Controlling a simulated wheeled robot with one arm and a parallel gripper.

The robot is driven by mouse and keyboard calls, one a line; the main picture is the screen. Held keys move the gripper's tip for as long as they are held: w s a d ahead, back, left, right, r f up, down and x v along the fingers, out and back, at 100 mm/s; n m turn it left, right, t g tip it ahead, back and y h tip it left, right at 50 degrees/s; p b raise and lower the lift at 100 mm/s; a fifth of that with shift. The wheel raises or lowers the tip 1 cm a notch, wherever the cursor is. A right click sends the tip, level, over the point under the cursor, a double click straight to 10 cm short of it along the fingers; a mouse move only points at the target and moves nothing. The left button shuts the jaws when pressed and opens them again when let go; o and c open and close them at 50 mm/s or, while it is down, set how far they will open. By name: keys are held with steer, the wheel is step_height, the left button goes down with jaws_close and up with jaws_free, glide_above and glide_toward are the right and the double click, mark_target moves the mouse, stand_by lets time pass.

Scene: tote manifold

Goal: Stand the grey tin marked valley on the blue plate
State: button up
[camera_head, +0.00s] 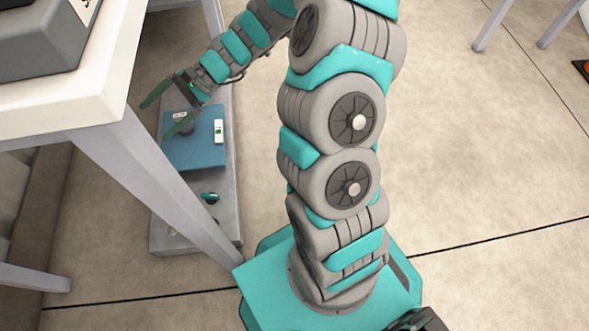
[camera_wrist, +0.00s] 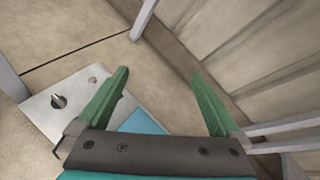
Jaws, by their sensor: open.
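The blue plate (camera_head: 200,152) lies on a low grey bench, partly hidden by the table leg; a corner of it shows in the wrist view (camera_wrist: 146,122). A small grey thing with a white label (camera_head: 180,115), apparently the grey tin, shows at the plate's upper left, beside a green finger. Its marking is too small to read, and I cannot tell whether it rests on the plate. My gripper (camera_head: 157,120) is open over the bench's left side. In the wrist view my gripper (camera_wrist: 160,73) has nothing between its fingers.
A white block with a green mark (camera_head: 218,131) is at the plate's right side. A dark and green knob-like thing (camera_head: 210,197) is on the grey bench (camera_head: 205,235) nearer me. A white table (camera_head: 105,105) with a grey box (camera_head: 45,45) stands at left.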

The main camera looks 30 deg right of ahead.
steer(key=s+r+n+g+h, duration=0.1)
steer(key=s+r+n+h, duration=0.15)
steer(key=s, duration=0.35)
steer(key=s+d+r+n+g+h, duration=0.1)
steer(key=s+r+n, duration=0.15)
steer(key=s, duration=0.35)
steer(key=s+r+n+g+h, duration=0.1)
steer(key=s+r+n+h, duration=0.1)
steer(key=s+n, duration=0.3)
steer(key=s+d+r+n+h, duration=0.1)
steer(key=s+d+h, duration=0.6)
steer(key=s+d, duration=0.8)
steer(key=shift+s+d+n+t+h, duration=0.35)
steer(key=shift+s+n+t, duration=0.1)
steer(key=shift+n, duration=0.35)
steer(key=shift+a+r, duration=0.1)
steer(key=shift+r, duration=0.05)
step_height(320, 180, up, 9)
steer(key=p, duration=0.8)
steer(key=shift+p, duration=0.4)
